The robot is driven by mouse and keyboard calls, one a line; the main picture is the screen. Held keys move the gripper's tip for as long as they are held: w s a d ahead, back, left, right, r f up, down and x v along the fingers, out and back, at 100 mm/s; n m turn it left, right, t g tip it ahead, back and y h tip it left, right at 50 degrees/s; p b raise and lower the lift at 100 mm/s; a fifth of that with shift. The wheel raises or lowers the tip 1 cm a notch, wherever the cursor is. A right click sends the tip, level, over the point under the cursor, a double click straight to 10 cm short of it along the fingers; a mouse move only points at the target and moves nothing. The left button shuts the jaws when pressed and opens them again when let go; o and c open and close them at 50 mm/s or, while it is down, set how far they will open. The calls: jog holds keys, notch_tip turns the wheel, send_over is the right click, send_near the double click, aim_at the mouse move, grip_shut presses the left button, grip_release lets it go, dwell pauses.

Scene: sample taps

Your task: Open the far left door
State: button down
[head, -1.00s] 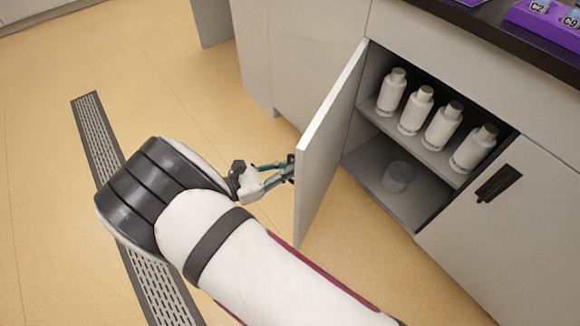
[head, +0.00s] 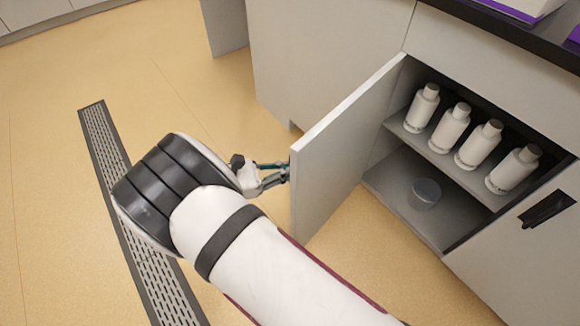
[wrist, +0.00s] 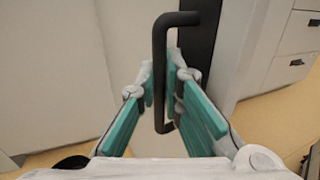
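The cabinet door (head: 345,145) is pale grey and stands open, swung out to the left of its cabinet. My gripper (head: 284,173) is at the door's outer face, near its free edge. In the wrist view the dark bar handle (wrist: 160,75) runs upright between the teal-padded fingers of my gripper (wrist: 164,80). The fingers are drawn in closely around the bar; a narrow gap seems to show on its right side. In the head view the handle is hidden behind the door's edge and my fingers.
Inside the cabinet, several white bottles (head: 449,126) stand on the shelf (head: 440,146), and a clear container (head: 424,193) sits below. A closed door with a dark handle (head: 547,208) is at the right. A floor drain (head: 130,205) runs at the left. The floor left of the door is open.

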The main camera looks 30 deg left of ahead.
jog(key=c, duration=2)
grip_release()
jog(key=v, duration=1.2)
